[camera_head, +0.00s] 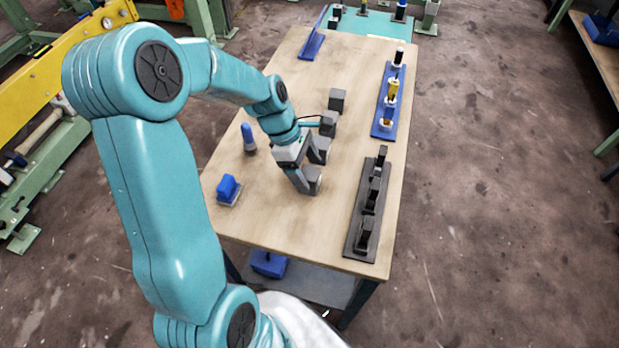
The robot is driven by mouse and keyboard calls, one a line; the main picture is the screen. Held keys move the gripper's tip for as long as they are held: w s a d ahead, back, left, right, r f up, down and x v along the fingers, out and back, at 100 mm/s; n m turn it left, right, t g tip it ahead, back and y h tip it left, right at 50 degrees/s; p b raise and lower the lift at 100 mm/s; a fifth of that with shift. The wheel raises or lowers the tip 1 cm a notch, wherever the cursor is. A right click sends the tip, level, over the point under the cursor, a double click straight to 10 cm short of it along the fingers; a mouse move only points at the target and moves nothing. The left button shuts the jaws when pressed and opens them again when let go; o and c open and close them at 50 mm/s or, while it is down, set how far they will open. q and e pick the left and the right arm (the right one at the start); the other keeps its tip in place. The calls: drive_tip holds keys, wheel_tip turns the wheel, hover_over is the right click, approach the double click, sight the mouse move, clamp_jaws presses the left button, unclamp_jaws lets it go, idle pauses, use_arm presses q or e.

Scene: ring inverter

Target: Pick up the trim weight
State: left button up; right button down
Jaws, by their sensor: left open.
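A dark grey block (337,100), which looks like the trim weight, stands on the wooden table (270,215) near its middle. My left gripper (318,165) hangs low over the table, nearer to me than the block and apart from it. Its grey fingers are spread open and nothing shows held between them. The wrist hides part of the table around it. My right gripper is out of view.
A blue rack (388,122) and a dark rack (351,240) with upright parts line the table's right side. A blue peg (248,138) and a blue block (228,188) stand at the left. The table's near middle is clear.

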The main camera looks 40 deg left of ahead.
sight(309, 172)
use_arm(q)
drive_tip(key=x, duration=0.3)
drive_tip(key=shift+s+d+f, duration=0.15)
drive_tip(key=shift+d+f, duration=0.05)
drive_tip(key=shift+d, duration=0.1)
drive_tip(key=shift+f, duration=0.15)
clamp_jaws()
